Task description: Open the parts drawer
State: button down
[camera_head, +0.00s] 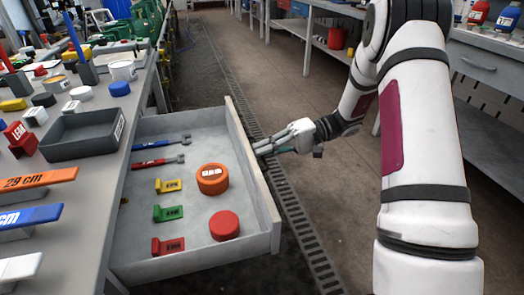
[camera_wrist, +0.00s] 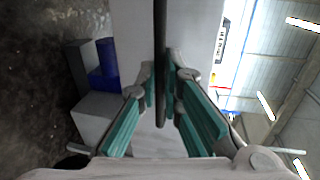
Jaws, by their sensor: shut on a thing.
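The grey parts drawer (camera_head: 248,165) is pulled well out of the workbench on the left in the head view. Its front panel faces right, towards my arm. My gripper (camera_head: 263,148) is at the outer side of that panel, near its middle. In the wrist view, the teal-padded fingers of my gripper (camera_wrist: 161,90) lie on both sides of a dark, thin drawer handle (camera_wrist: 160,40) and are shut on it. The handle is hidden behind the panel and fingers in the head view.
The drawer holds an orange cylinder (camera_head: 212,179), a red cylinder (camera_head: 224,225), wrenches (camera_head: 158,162) and small yellow, green and red brackets. The workbench (camera_head: 95,185) carries a dark tray (camera_head: 85,135) and several parts. Open floor (camera_head: 300,95) lies beyond the drawer.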

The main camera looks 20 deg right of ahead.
jog(key=c, duration=1.8)
grip_release()
jog(key=shift+o, duration=0.2)
jog(key=v, duration=1.2)
jog(key=shift+w, duration=0.1)
